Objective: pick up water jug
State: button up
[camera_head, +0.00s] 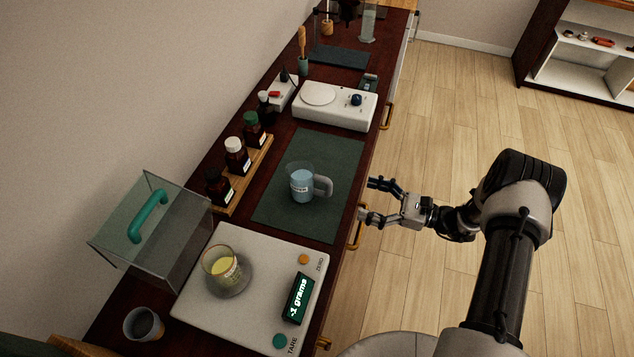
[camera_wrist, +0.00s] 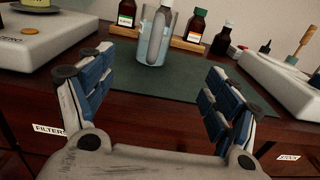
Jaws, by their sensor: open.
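The water jug (camera_head: 302,184) is a clear beaker-like jug with blue water and a pale grey handle. It stands upright on the dark green mat (camera_head: 335,212), with its handle toward my gripper. In the wrist view the jug (camera_wrist: 154,48) is at the top centre, with the handle in front of it. My gripper (camera_head: 368,200) is open and empty, to the right of the jug and apart from it, off the counter's front edge. In the wrist view my gripper (camera_wrist: 158,88) shows its two blue-padded fingers wide apart, with the jug beyond and between them.
A white scale (camera_head: 195,305) carries a beaker (camera_head: 222,270) of yellow liquid. A wooden rack (camera_head: 252,172) of brown bottles stands behind the jug. A white stirrer plate (camera_head: 335,108) is at the mat's far end. The mat around the jug is clear.

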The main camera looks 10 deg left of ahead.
aim_at(314, 185)
jog(key=a, duration=0.4)
jog(key=w+a, duration=0.1)
jog(key=a, duration=0.6)
jog(key=shift+w+a, duration=0.35)
jog(key=shift+a+f+b, duration=0.15)
jog(key=shift+a+b, duration=0.1)
jog(key=shift+a, duration=1.1)
jog(key=shift+a+f+b, duration=0.1)
jog(key=shift+a+b, duration=0.1)
jog(key=shift+a, duration=1.15)
jog(key=shift+c, duration=0.2)
jog(key=c, duration=1.5)
jog(key=shift+c, duration=0.3)
jog(key=shift+w+r, duration=0.1)
jog(key=shift+r, duration=0.15)
